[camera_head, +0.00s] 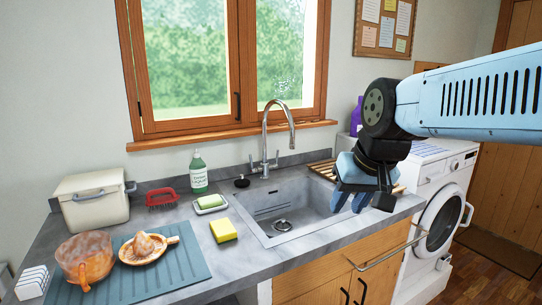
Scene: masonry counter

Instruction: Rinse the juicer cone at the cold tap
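The juicer cone (149,246), pale with orange stains, sits with its side handle in a shallow dish on the blue-grey mat (182,270) at the left of the counter. The tall curved tap (267,134) stands behind the sink (302,237). It has small levers at its base; I cannot tell which is cold. No water stream is visible. My gripper (348,203) hangs over the right part of the sink, pointing down, far right of the juicer. Its blue fingers look apart, with nothing seen between them.
An orange-stained jug (86,258) stands left of the juicer. A wooden rack (324,168) lies right of the tap.

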